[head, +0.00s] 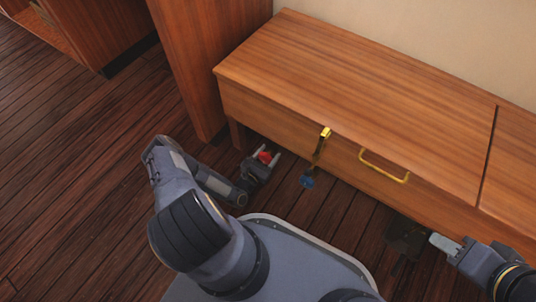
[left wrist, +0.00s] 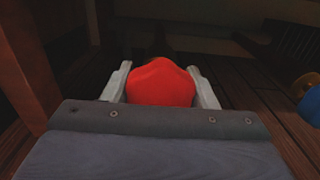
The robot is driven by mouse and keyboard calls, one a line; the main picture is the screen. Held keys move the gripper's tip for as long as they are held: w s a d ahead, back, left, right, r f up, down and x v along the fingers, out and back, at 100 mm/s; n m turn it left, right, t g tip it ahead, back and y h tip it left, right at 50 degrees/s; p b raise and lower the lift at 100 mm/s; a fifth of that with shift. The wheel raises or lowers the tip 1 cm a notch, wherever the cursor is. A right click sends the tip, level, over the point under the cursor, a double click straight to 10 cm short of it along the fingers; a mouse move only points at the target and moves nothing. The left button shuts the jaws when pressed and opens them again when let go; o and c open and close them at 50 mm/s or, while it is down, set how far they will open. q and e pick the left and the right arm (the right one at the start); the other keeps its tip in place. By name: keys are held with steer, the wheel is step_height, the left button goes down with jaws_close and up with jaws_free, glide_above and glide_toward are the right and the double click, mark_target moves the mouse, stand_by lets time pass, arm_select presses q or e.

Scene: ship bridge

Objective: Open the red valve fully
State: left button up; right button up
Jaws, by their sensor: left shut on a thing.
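The red valve (head: 265,157) is low down, beneath the front edge of the wooden bench. In the left wrist view the red valve (left wrist: 160,84) fills the space between the two pale fingers. My left gripper (head: 268,158) is shut on it, with a finger on each side. The wrist view also shows my left gripper (left wrist: 162,90). What the valve is mounted on is hidden. My right gripper (head: 445,243) is at the lower right, in front of the bench; its fingers are seen from the side and their opening is unclear.
A wooden bench (head: 330,75) with a yellow handle (head: 384,166) and a brass latch (head: 321,146) stands above the valve. A blue round knob (head: 307,181) is right of my left gripper. A bench leg (head: 236,134) stands at left. The plank floor (head: 70,150) is clear at left.

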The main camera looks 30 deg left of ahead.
mark_target(264, 161)
arm_select(q)
steer(key=shift+s, duration=0.1)
stand_by(0.4)
steer(key=o, duration=0.9)
steer(key=shift+o, duration=0.2)
steer(key=s, duration=0.2)
steer(key=s+p, duration=0.1)
steer(key=s, duration=0.4)
steer(key=shift+s+a+p, duration=0.3)
steer(key=shift+s+p, duration=0.05)
steer(key=shift+p, duration=0.05)
steer(key=shift+s, duration=0.1)
